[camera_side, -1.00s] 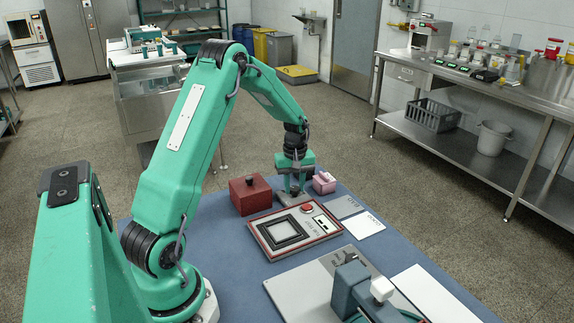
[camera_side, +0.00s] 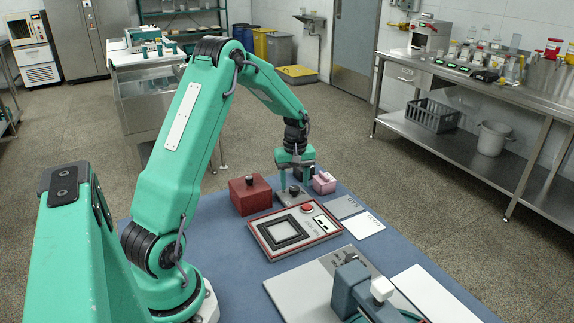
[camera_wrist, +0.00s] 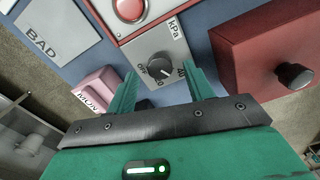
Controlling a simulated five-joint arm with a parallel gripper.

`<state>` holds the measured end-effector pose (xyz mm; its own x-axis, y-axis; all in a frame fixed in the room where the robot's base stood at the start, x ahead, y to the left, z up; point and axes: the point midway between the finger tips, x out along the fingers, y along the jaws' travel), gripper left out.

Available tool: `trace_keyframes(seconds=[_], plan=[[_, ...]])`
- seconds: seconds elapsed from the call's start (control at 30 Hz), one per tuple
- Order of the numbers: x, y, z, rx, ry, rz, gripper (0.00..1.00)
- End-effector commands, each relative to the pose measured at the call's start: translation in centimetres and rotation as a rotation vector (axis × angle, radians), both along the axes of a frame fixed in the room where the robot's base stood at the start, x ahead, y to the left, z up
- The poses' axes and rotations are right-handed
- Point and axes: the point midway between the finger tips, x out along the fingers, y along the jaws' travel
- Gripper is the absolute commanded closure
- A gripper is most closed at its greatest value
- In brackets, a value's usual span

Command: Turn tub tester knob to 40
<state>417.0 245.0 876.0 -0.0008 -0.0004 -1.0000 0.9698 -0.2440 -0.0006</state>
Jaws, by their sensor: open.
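The tester knob (camera_wrist: 164,66) is a dark round knob on a small grey dial plate marked OFF, 20, 40 and kPa. I cannot read its pointer surely. In the side view the knob (camera_side: 293,189) stands on the grey plate at the far end of the red-edged tub tester (camera_side: 262,241). My gripper (camera_wrist: 159,70) is open, its two green fingers apart, one at each side of the knob in the wrist picture. In the side view my gripper (camera_side: 295,178) is just above the knob, and I see no contact.
A dark red box (camera_side: 243,198) with a black knob stands close left, and a pink block (camera_side: 323,182) close right. A red button (camera_side: 307,208) is on the tester. Grey BAD card (camera_wrist: 50,38) and white card (camera_side: 363,224) lie to the right.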

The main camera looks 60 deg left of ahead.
Motion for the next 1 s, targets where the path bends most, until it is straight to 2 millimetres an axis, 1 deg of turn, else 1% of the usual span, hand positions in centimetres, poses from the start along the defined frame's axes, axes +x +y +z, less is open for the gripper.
trace_keyframes(seconds=[0.03, 0.2, 0.3, 0.43, 0.6, 1.0], plan=[[0.1, 0.0, 0.7, 0.002, -0.004, 0.000, 0.48], [0.1, 0.1, 3.0, 0.003, -0.005, 0.000, 0.48], [0.1, 0.0, 4.2, 0.002, -0.004, 0.000, 0.48], [0.0, 0.0, 5.4, 0.001, -0.002, 0.001, 0.48], [0.0, 0.0, 6.2, 0.001, -0.002, 0.001, 0.48], [0.0, -0.2, 6.4, 0.002, -0.004, -0.007, 0.48]])
